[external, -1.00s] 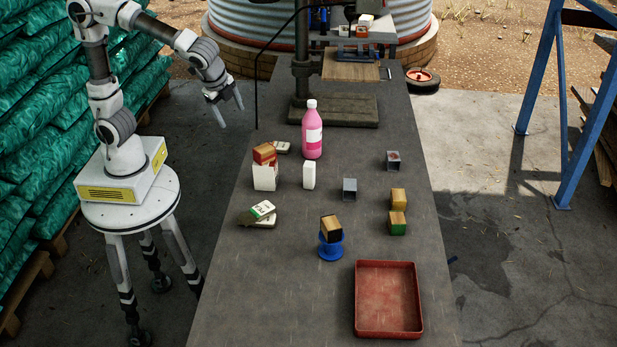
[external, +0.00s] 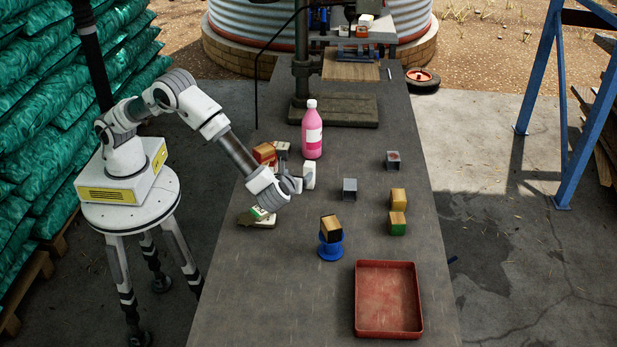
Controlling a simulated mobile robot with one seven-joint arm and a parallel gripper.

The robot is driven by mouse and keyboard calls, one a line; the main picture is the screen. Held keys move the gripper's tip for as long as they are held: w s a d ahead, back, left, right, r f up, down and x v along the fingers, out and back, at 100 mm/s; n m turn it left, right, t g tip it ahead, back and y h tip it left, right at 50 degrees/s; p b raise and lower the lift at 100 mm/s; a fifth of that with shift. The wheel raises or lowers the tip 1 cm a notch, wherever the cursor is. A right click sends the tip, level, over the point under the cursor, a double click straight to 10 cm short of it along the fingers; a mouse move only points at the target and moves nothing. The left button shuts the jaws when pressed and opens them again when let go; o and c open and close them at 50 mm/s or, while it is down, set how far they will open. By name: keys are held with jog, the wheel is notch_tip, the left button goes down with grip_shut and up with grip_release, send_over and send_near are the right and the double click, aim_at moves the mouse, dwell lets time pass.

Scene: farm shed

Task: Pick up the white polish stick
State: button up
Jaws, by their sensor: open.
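A small upright white block (external: 309,175), which looks like the white polish stick, stands on the dark table just in front of the pink bottle. My gripper (external: 291,184) is low over the table at the block's left side, with its jaws open. The fingers partly overlap the block's lower left edge in the external view. I cannot tell whether they touch it. My wrist and forearm hide most of the other white block to the left.
A pink bottle (external: 312,138) stands close behind. A wood-and-red block (external: 264,153) and a green-and-white box (external: 259,213) lie close to my arm. A grey block (external: 349,189) is to the right.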

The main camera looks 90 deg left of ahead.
aim_at(308, 169)
jog(key=shift+m, duration=0.3)
jog(key=x, duration=0.4)
jog(key=b+x, duration=0.1)
jog(key=x, duration=0.3)
jog(key=b+x, duration=0.1)
jog(key=x, duration=0.3)
jog(key=shift+w+f, duration=0.35)
jog(key=b+x, duration=0.1)
jog(key=x, duration=0.4)
jog(key=shift+f+b, duration=0.1)
jog(key=shift+b, duration=0.3)
jog(key=shift+y, duration=0.3)
grip_shut()
